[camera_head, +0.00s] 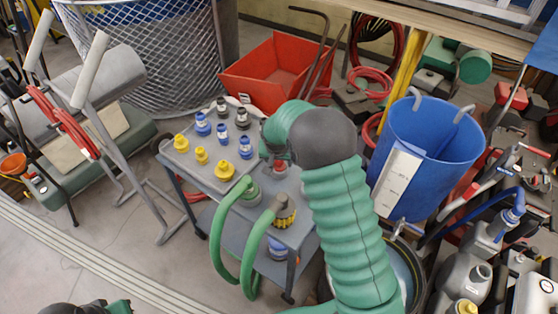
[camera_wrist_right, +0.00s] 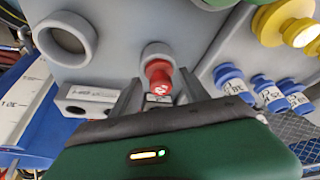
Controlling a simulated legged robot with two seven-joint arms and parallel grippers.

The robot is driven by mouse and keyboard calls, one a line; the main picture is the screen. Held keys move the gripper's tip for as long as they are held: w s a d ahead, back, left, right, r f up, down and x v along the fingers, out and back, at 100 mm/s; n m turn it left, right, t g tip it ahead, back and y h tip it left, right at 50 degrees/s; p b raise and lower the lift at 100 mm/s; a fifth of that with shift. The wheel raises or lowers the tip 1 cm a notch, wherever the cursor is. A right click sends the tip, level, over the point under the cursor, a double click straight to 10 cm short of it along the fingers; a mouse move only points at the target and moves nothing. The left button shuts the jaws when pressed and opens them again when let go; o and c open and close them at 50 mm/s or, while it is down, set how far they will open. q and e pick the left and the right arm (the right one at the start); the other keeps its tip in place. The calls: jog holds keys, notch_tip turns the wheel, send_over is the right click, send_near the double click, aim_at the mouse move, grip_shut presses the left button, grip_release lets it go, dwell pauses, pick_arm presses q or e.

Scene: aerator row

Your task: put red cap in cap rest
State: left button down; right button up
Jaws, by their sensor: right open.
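The red cap (camera_wrist_right: 159,74) shows in the right wrist view at the mouth of a round grey holder (camera_wrist_right: 157,50). I cannot tell how deep it sits. My right gripper (camera_wrist_right: 158,91) is open, with one finger on each side of the cap; contact is unclear. In the head view a bit of red (camera_head: 281,165) shows beside my green right arm, which hides most of that spot. An empty grey ring (camera_wrist_right: 67,39) stands at upper left in the wrist view. I cannot tell which holder is the cap rest. My left gripper is not visible.
The grey cart (camera_head: 183,163) carries several yellow, blue and black caps in rows. Green hoses (camera_head: 222,235) hang at its front, one with a yellow-black end (camera_head: 285,211). A blue bin (camera_head: 431,135) stands right. A grey block with a hole (camera_wrist_right: 87,100) lies beside the left finger.

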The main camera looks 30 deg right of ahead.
jog(key=p+v, duration=0.1)
jog(key=v, duration=1.6)
jog(key=s+a+f+n+y+p, duration=0.1)
jog(key=s+a+f+n+p, duration=0.1)
jog(key=s+a, duration=0.4)
jog(key=s+a+f+n+g+y+p, duration=0.1)
jog(key=s+a+f+n+p, duration=0.2)
jog(key=s, duration=0.9)
jog(key=shift+a+n+y, duration=0.4)
jog(key=shift+a+n, duration=0.9)
jog(key=shift+a, duration=0.2)
jog(key=shift+s, duration=0.25)
jog(key=shift+c, duration=0.2)
